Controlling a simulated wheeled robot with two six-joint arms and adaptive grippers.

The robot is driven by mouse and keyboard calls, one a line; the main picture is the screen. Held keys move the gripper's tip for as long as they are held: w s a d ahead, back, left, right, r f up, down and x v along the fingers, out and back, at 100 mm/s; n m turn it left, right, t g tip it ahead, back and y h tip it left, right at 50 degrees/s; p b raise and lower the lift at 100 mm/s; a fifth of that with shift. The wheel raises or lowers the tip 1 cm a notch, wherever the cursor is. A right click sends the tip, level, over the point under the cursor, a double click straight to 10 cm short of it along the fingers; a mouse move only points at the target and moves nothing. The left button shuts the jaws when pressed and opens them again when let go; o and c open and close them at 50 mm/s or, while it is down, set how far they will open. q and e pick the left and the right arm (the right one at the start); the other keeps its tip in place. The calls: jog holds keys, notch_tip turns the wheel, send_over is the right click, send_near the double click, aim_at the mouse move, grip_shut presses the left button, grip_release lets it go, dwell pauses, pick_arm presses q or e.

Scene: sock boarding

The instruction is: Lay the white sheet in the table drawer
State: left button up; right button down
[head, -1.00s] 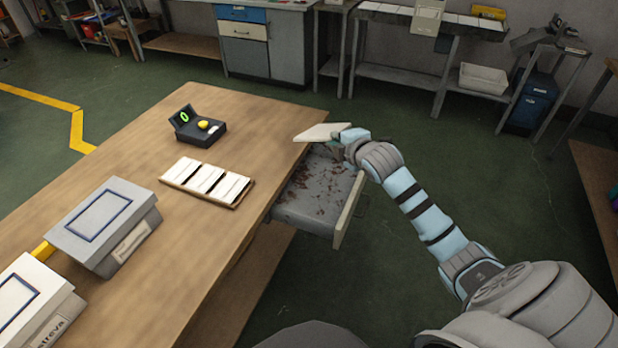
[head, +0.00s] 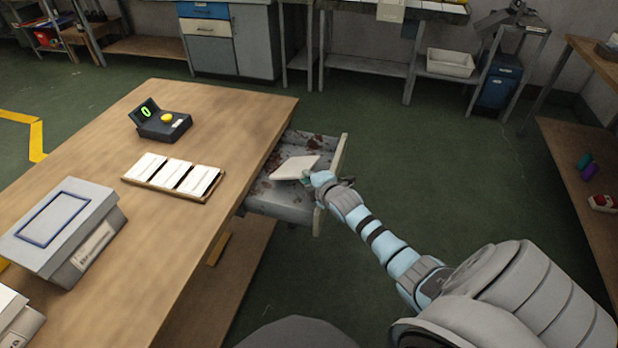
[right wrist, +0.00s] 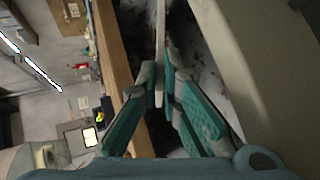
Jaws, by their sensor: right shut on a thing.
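The white sheet (head: 296,167) is a small pale flat piece held over the open drawer. My right gripper (head: 312,178) is shut on its near right edge. In the right wrist view the sheet (right wrist: 160,45) shows edge-on between the teal fingers (right wrist: 159,95). The table drawer (head: 272,204) is pulled out from the table's right side; its grey floor has brown rust-like patches. I cannot tell whether the sheet touches the drawer floor. My left gripper is not in view.
On the wooden table (head: 205,112) are a black device with a green digit (head: 163,122), a tray with white cards (head: 175,179) and a grey box (head: 64,229). Green floor (head: 430,170) lies free right of the drawer. A shelf (head: 590,165) stands at the right edge.

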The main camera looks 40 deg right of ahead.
jog(key=shift+f, duration=0.15)
jog(key=c, duration=1.8)
grip_release()
jog(key=shift+o, duration=0.2)
